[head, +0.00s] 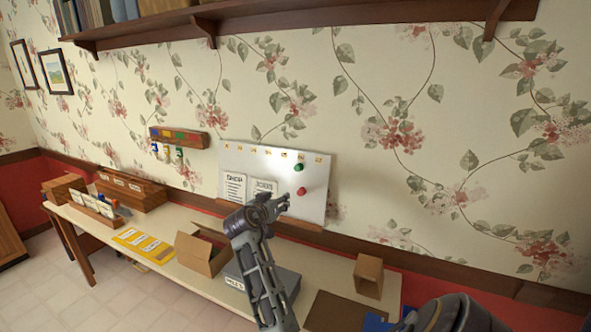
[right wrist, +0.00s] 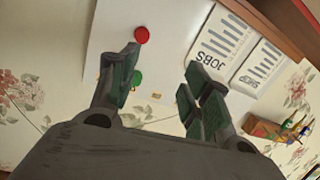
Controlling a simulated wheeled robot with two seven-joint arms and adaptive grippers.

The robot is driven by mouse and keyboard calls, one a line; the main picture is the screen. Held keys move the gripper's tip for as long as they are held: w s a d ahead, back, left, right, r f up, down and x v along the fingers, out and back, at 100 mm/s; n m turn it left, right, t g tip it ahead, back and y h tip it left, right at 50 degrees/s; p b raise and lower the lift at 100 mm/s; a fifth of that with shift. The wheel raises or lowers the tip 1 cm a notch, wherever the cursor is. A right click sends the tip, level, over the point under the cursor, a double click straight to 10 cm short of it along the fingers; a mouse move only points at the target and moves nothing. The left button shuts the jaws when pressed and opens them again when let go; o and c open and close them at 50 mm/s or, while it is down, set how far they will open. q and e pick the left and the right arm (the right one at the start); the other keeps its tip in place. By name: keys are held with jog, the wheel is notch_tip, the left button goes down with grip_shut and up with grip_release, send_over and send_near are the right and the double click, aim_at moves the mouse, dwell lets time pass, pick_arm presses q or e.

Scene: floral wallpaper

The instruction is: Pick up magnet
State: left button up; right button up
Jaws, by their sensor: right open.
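A white magnetic board (head: 312,207) leans or hangs against the wallpaper. A green magnet (head: 299,167) and a red magnet (head: 301,191) sit on its right part, the green one above the red. My right gripper (head: 282,203) is in front of the board, below and left of the red magnet. In the right wrist view its jaws (right wrist: 163,72) are open and empty, facing the board. There the red magnet (right wrist: 141,35) shows whole beside the left finger's tip, and the green magnet (right wrist: 137,78) is partly hidden by that finger. My left gripper is not in view.
Papers marked JOBS (head: 263,190) and SHOP (head: 234,187) are on the board's left. Below, a long table (head: 325,283) holds an open cardboard box (head: 204,252), a grey box (head: 283,284) and a small brown box (head: 368,275). A key rack (head: 180,138) hangs left.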

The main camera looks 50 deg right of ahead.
pick_arm(q)
jog(key=shift+s, duration=0.2)
pick_arm(e)
notch_tip(320, 180, up, 7)
jog(key=d+m+g+h, duration=0.1)
jog(key=d+m, duration=0.1)
jog(key=shift+m+h, duration=0.3)
pick_arm(q)
jog(key=shift+d, duration=0.1)
pick_arm(e)
jog(key=shift+w+d+r, duration=0.1)
